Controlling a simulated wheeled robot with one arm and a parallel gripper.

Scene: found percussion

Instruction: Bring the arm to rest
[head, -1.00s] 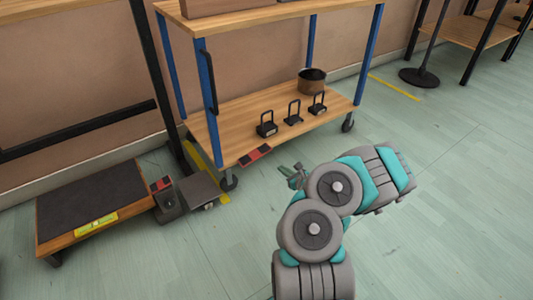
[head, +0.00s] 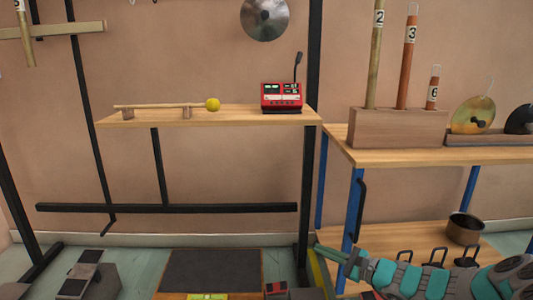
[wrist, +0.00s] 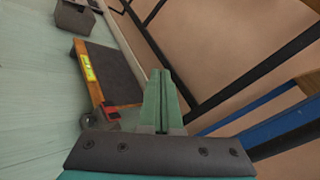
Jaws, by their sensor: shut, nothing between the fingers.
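My gripper (head: 333,252) is at the lower right of the head view, at the end of my grey and teal arm, which reaches in from the right edge. It is in front of the near blue post of the trolley. In the wrist view my gripper (wrist: 163,75) has its green fingers together with nothing between them. They point toward the dark-topped low platform and the wall.
The trolley (head: 345,148) stands close by my gripper, with a pot (head: 464,228) on its lower shelf. A wooden shelf (head: 230,117) holds a mallet (head: 165,105) and a red device (head: 281,96). A low platform (head: 210,270) is on the floor.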

